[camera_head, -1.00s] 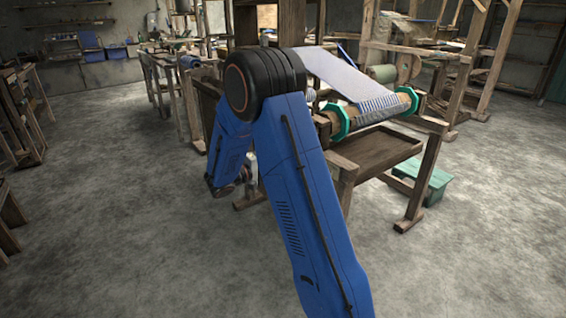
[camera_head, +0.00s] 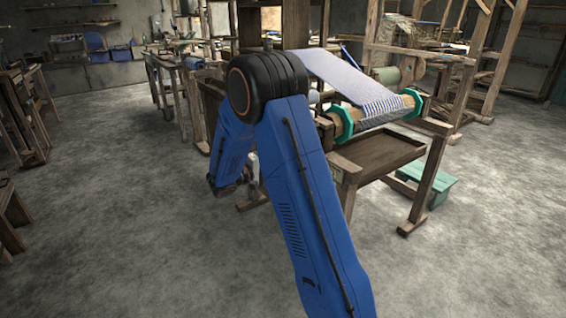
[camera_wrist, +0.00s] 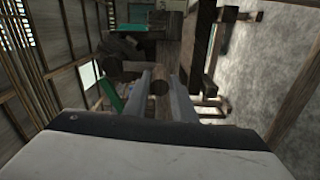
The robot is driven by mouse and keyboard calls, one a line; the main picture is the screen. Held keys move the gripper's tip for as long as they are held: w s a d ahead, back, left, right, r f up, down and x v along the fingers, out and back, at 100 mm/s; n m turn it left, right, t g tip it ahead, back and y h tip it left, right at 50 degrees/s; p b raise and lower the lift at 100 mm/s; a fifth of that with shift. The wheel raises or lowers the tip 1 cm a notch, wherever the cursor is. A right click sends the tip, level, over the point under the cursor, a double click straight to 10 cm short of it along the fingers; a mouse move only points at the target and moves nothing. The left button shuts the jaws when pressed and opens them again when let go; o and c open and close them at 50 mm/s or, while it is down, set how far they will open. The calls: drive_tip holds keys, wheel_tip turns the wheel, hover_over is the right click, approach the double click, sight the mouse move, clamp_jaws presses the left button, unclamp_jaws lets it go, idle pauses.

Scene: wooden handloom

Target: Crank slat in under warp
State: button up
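The white warp sheet (camera_head: 345,75) slopes down to a wooden roller (camera_head: 378,112) with green octagonal end flanges (camera_head: 342,125) at the loom's front. Striped material lies on the roller; I cannot make out a separate slat or a crank. In the wrist view my gripper (camera_wrist: 161,78) has its two grey fingers apart. A round brown wooden end (camera_wrist: 160,89) shows between them; I cannot tell whether they touch it.
A wooden tray (camera_head: 378,152) is under the roller on the loom frame. A green stool (camera_head: 430,184) stands on the floor at right. Wooden benches stand along the left. The floor (camera_head: 120,220) at front left is clear.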

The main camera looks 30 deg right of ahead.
drive_tip(key=shift+o, duration=1.2)
drive_tip(key=a, duration=1.7)
drive_tip(key=shift+s+a, duration=0.25)
drive_tip(key=shift+s, duration=0.05)
